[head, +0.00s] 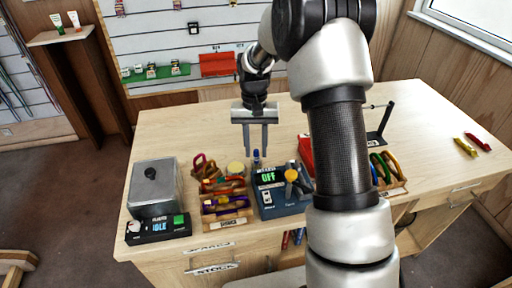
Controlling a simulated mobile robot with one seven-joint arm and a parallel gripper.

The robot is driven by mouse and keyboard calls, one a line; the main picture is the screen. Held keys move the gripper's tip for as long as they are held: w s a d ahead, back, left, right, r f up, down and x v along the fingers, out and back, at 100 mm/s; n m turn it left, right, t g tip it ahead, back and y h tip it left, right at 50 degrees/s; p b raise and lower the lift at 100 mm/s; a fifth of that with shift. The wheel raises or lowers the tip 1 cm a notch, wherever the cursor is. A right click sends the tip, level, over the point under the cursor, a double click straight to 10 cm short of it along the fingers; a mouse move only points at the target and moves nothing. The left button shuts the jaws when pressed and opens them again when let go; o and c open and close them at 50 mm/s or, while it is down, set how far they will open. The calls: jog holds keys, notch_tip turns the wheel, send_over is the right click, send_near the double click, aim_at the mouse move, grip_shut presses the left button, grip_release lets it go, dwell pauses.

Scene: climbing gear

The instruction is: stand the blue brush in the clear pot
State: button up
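A small upright blue item (256,157), which looks like the blue brush, shows behind the blue device on the bench. My gripper (256,151) points down over it, fingers apart. The item's top shows between the fingertip ends, with clear gaps on both sides. I cannot tell whether the fingertips are level with it or above it. Its lower end is hidden or too small to read. I cannot make out the clear pot; my arm covers part of the bench.
A blue device (268,202) reading OFF stands in front. Left of it are a wooden rack (226,216) of coloured gear and a grey metal box (152,187). A wooden tray (398,187) of carabiners lies right of my arm. The bench's back left is clear.

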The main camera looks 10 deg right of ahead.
jog(key=shift+o, duration=0.5)
jog(key=shift+r, duration=0.1)
notch_tip(320, 180, up, 17)
jog(key=w, duration=0.2)
jog(key=shift+r, duration=0.1)
jog(key=s+r+n+t+p, duration=0.1)
jog(key=s+r+t, duration=0.2)
jog(key=s+r, duration=0.75)
jog(key=s+f+n+t, duration=0.1)
jog(key=s+f+t, duration=0.1)
jog(key=s, duration=0.6)
jog(key=s+f+n+t, duration=0.1)
jog(key=s+f+t, duration=0.1)
jog(key=s, duration=0.7)
jog(key=shift+s+f, duration=0.25)
